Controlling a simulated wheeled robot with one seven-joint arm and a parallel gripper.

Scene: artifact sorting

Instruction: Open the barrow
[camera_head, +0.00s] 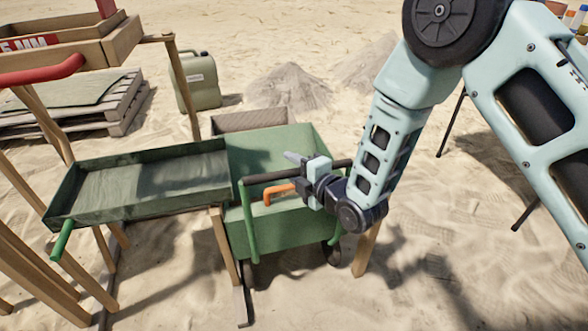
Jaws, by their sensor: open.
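The green barrow (265,223) stands on the sand in the middle of the view. A dark push bar (262,178) on green side arms crosses its near side, and a wheel shows low at its right. An orange handle-like part (280,193) lies just below the bar. My gripper (300,160) is open above the right part of the barrow, close to the bar and the orange part. I cannot tell whether it touches either. My gripper and wrist hide part of the bar and of the barrow's inside.
A green tray (60,203) with a green handle (62,240) adjoins the barrow at left, on wooden legs. A wooden frame with a red bar (45,72), a pallet (125,108), a canister (198,82) and sand heaps (288,88) lie beyond. Sand is open at lower right.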

